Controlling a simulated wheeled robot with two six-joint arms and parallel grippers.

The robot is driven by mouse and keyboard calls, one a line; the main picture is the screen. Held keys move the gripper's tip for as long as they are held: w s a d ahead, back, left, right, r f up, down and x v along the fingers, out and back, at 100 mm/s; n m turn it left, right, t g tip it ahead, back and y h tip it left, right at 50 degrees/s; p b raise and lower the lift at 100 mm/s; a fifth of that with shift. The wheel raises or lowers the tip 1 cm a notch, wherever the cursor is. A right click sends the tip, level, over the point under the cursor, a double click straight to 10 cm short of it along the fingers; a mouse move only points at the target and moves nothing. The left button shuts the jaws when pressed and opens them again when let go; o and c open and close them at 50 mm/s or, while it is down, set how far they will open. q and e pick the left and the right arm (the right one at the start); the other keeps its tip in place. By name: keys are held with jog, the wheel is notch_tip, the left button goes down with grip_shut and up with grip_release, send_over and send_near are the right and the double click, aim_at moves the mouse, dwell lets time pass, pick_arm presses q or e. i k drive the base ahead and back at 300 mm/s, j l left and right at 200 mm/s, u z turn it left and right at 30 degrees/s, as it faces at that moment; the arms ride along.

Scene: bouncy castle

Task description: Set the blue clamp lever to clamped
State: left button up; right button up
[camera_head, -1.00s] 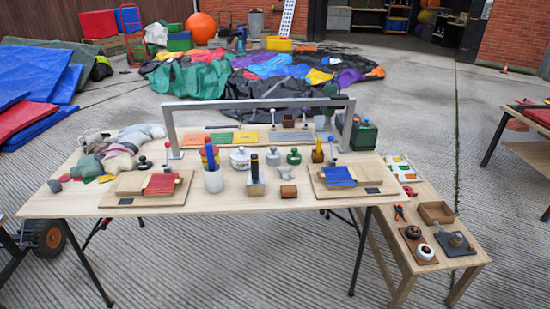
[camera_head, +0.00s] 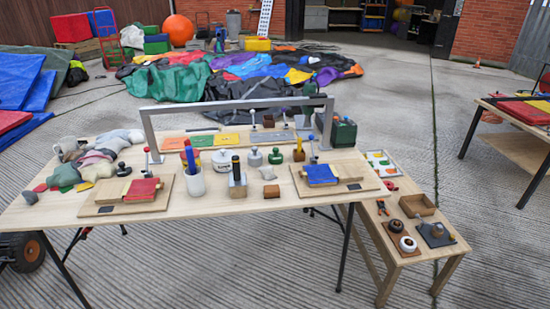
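A lever with a blue knob (camera_head: 311,138) stands nearly upright at the back of the right wooden board (camera_head: 355,187) on the table. A blue piece of fabric (camera_head: 320,174) lies on that board in front of the lever. The clamp at the lever's foot is too small to make out, so I cannot tell whether it is clamped. A similar lever with a red knob (camera_head: 147,150) stands behind the left board (camera_head: 105,205), which bears a red piece (camera_head: 142,189). Neither of my grippers is in view.
A grey metal frame (camera_head: 235,104) spans the table (camera_head: 235,209). A white cup (camera_head: 195,184) with coloured sticks, a block with upright pegs (camera_head: 237,187) and several small pots stand between the boards. A low bench (camera_head: 450,252) stands at right.

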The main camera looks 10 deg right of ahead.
aim_at(311, 138)
jog(key=i+l+u, duration=0.1)
jog(key=l, duration=0.25)
jog(key=i+l, duration=0.3)
jog(key=i+l+u, duration=0.15)
jog(key=l, duration=0.25)
jog(key=i+l, duration=0.2)
jog(key=l, duration=0.15)
jog(key=i+l+u, duration=0.15)
jog(key=l, duration=0.25)
jog(key=i+l, duration=0.15)
jog(key=l, duration=0.2)
jog(key=i+l+u, duration=0.15)
jog(key=l, duration=0.25)
